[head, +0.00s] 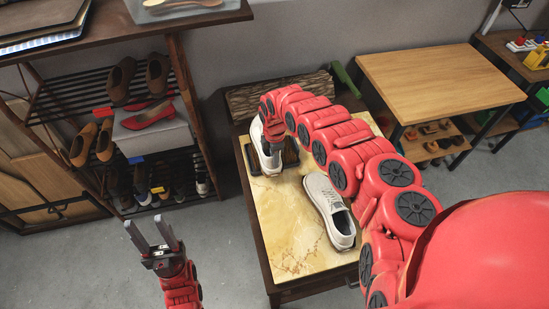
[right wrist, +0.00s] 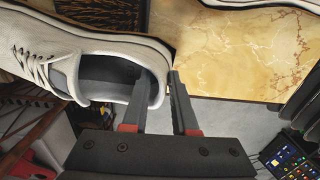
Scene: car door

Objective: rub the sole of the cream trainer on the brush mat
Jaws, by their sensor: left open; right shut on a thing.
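A cream trainer (head: 259,142) is at the far left of the marble-topped table (head: 285,235), over the dark brush mat (head: 291,153). My right gripper (right wrist: 157,85) is shut on the heel rim of this trainer, which fills the upper left of the right wrist view (right wrist: 110,48). The mat also shows there behind the shoe (right wrist: 120,12). Whether the sole touches the bristles is hidden. A second pale trainer (head: 328,207) lies on the table, nearer and to the right. My left gripper (head: 152,232) is open and empty, left of the table over the floor.
A shoe rack (head: 110,110) with several pairs stands at the left. A wooden bench (head: 440,80) stands at the right. The table's near left part is clear.

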